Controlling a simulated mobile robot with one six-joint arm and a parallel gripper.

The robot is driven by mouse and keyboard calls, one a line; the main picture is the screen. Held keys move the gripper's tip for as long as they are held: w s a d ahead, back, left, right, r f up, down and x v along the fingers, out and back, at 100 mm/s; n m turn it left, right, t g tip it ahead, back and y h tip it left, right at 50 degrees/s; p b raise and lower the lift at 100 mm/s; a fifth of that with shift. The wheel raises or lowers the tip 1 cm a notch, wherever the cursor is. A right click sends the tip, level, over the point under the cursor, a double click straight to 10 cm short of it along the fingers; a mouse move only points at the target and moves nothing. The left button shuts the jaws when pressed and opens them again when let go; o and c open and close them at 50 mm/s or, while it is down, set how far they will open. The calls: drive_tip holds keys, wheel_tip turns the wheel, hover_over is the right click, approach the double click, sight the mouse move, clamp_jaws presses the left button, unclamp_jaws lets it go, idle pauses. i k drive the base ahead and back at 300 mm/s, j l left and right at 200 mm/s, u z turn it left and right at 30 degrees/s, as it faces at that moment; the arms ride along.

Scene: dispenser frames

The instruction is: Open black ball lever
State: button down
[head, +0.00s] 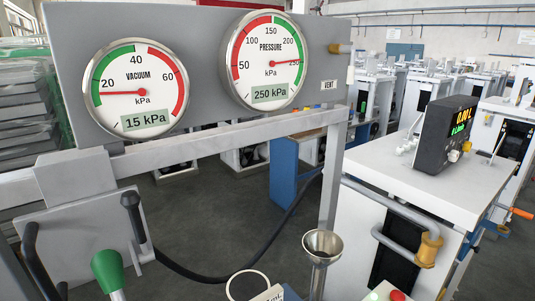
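I see no lever that is clearly a black ball lever. At the lower left, a black rounded-end handle (131,212) stands by a light grey plate (85,232). A curved black bar (31,250) is at that plate's left side. A lever with a green knob (107,267) rises in front of the plate at the bottom edge. I cannot tell whether either black part is the task's lever, or its position. My gripper is not in view.
A grey panel carries a vacuum gauge (138,85) reading 15 kPa and a pressure gauge (265,62) reading 250 kPa. A metal funnel (322,244) stands at the lower middle. A white cabinet (420,175) with a black display box (444,135) stands right. Grey floor shows between.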

sight(129, 200)
drive_tip(key=u, duration=1.5)
